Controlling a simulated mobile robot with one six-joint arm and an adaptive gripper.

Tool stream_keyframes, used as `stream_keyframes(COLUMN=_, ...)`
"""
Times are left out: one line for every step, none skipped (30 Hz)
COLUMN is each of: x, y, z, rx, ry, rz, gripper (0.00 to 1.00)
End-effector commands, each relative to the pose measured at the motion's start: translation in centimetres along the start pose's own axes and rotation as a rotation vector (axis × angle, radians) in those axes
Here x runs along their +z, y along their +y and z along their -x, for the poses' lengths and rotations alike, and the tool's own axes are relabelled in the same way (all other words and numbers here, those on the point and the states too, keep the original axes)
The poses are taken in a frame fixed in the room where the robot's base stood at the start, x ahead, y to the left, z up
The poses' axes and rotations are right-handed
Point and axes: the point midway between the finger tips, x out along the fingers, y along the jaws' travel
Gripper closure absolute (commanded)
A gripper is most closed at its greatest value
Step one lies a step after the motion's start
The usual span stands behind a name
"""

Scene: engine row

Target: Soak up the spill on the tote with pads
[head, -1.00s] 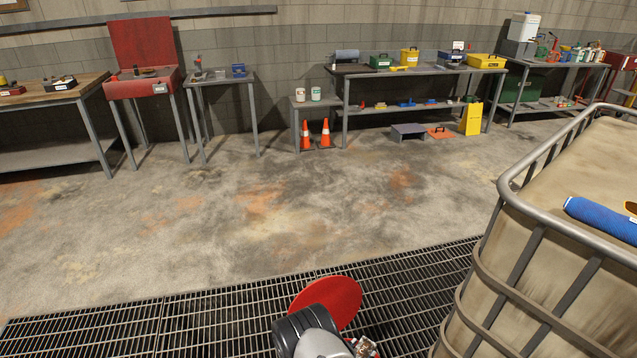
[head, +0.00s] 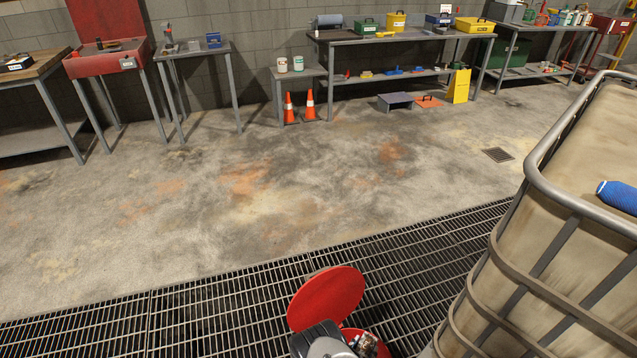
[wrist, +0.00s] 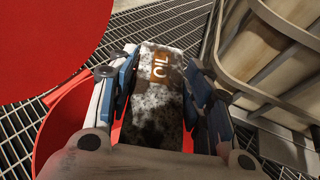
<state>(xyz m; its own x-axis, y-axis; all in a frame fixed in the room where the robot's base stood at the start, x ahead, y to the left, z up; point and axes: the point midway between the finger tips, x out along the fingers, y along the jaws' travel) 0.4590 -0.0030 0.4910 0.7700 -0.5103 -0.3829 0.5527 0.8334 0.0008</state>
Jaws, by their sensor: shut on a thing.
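My gripper (wrist: 160,78) is shut on a pad (wrist: 160,115) marked "OIL". The pad is white with dark brown and black stains. In the wrist view it is over the opening of a red round bin (wrist: 60,125), whose red lid (wrist: 45,45) stands open at the left. The lid (head: 327,298) and part of the bin also show at the bottom of the head view. The caged tote (head: 590,125) stands at the right, with a blue roll (head: 617,196) on its top.
A floor grating (head: 200,318) lies under the bin. Open concrete floor (head: 290,200) stretches back to the wall. Workbenches (head: 400,40) with boxes and tools stand there, with two orange cones (head: 310,105) near them. A small drain (head: 498,154) is in the floor.

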Motion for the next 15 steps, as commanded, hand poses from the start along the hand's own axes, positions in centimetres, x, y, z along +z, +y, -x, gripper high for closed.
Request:
stream_keyframes(x=-0.99, y=-0.05, z=-0.38, rx=0.000, ry=0.000, rz=0.001, gripper=0.78)
stream_keyframes(x=-1.24, y=-0.06, z=-0.48, rx=-0.001, ry=0.000, rz=0.001, gripper=0.78)
stream_keyframes(x=-1.50, y=-0.06, z=-0.59, rx=-0.001, ry=0.000, rz=0.001, gripper=0.78)
stream_keyframes(x=-1.64, y=-0.05, z=-0.66, rx=-0.001, ry=0.000, rz=0.001, gripper=0.78)
stream_keyframes(x=-1.74, y=-0.04, z=-0.70, rx=-0.001, ry=0.000, rz=0.001, gripper=0.78)
stream_keyframes(x=-1.81, y=-0.03, z=-0.74, rx=0.000, ry=0.000, rz=0.001, gripper=0.78)
stream_keyframes(x=-1.83, y=-0.02, z=-0.75, rx=0.000, ry=0.000, rz=0.001, gripper=0.78)
stream_keyframes(x=-1.82, y=-0.02, z=-0.76, rx=0.000, ry=0.000, rz=0.001, gripper=0.78)
stream_keyframes(x=-1.79, y=-0.01, z=-0.74, rx=0.000, ry=0.000, rz=0.001, gripper=0.78)
stream_keyframes(x=-1.75, y=-0.01, z=-0.73, rx=-0.001, ry=0.000, rz=0.001, gripper=0.78)
stream_keyframes(x=-1.73, y=-0.01, z=-0.72, rx=-0.001, ry=0.000, rz=0.001, gripper=0.78)
stream_keyframes(x=-1.71, y=-0.01, z=-0.71, rx=-0.001, ry=0.000, rz=0.001, gripper=0.78)
stream_keyframes(x=-1.70, y=-0.01, z=-0.71, rx=0.000, ry=0.000, rz=0.001, gripper=0.78)
stream_keyframes(x=-1.70, y=-0.01, z=-0.71, rx=0.000, ry=0.000, rz=0.001, gripper=0.54)
stream_keyframes(x=-1.70, y=-0.01, z=-0.71, rx=0.000, ry=0.000, rz=0.001, gripper=0.51)
